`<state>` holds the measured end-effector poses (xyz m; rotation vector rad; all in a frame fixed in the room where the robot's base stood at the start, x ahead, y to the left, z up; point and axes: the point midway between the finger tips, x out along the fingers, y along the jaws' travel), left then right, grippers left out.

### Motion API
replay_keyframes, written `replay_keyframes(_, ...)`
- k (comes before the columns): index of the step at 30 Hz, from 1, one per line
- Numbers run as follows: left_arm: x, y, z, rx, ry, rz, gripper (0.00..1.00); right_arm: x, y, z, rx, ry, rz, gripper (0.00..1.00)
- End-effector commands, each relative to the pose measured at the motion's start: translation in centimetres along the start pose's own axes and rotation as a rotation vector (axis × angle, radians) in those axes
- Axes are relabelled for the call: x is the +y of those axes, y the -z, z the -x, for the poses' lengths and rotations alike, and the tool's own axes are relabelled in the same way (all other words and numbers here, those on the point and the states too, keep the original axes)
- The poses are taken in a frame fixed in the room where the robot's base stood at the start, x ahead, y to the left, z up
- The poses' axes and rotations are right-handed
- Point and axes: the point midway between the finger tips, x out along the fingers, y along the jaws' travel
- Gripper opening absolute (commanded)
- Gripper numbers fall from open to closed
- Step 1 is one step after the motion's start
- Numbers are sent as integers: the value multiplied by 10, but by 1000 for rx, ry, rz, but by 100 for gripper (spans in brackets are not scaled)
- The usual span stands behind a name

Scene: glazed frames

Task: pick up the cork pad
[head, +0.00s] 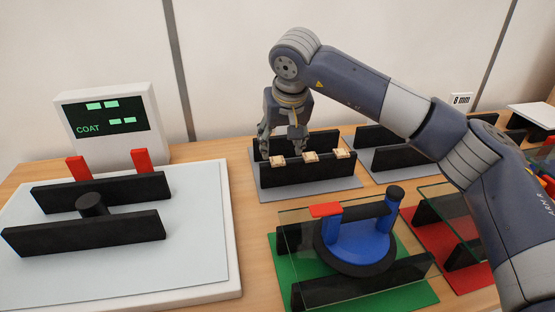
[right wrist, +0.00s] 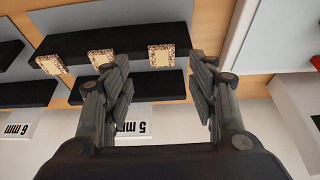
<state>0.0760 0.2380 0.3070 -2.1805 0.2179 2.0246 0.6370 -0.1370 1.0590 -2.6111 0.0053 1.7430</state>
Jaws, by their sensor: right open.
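Three small tan cork pads sit in a row along the front black bar of a grey-based rack: a left one (head: 278,160), a middle one (head: 310,157) and a right one (head: 341,153). My right gripper (head: 282,150) points down at the rack's left end, its fingers apart around the left pad's position. In the right wrist view, the same pad (right wrist: 161,57) shows in the gap between the open fingers, with clear space on both sides. Whether the fingertips are level with it is unclear. My left gripper is not in view.
A blue suction lifter (head: 358,240) with a red lever stands on a glass pane over a green mat (head: 285,268). At left is a white station with black bars and a COAT display (head: 108,117). Another rack (head: 400,158) stands right, partly behind my arm.

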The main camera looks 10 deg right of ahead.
Motion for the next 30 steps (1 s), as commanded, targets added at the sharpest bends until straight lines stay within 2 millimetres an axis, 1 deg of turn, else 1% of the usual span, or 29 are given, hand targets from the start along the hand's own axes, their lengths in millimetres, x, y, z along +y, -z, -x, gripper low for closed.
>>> replay_keyframes(2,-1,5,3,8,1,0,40,-1,0,-7,-4,0,0,53)
replay_keyframes(6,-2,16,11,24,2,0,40,-4,1,-28,-6,0,1,53)
replay_keyframes(10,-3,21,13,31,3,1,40,-4,1,-45,-4,0,0,53)
replay_keyframes(13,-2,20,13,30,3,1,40,-3,1,-51,-2,0,1,53)
replay_keyframes(19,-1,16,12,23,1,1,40,-3,1,-52,-1,0,1,53)
replay_keyframes(20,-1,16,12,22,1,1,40,-3,1,-52,-1,0,1,51)
replay_keyframes(21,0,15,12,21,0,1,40,-3,1,-52,-1,0,1,45)
replay_keyframes(27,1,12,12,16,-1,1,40,-3,1,-52,-1,0,1,25)
replay_keyframes(28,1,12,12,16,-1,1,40,-3,1,-52,-1,0,1,23)
replay_keyframes(30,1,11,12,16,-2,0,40,-3,1,-52,-1,0,1,23)
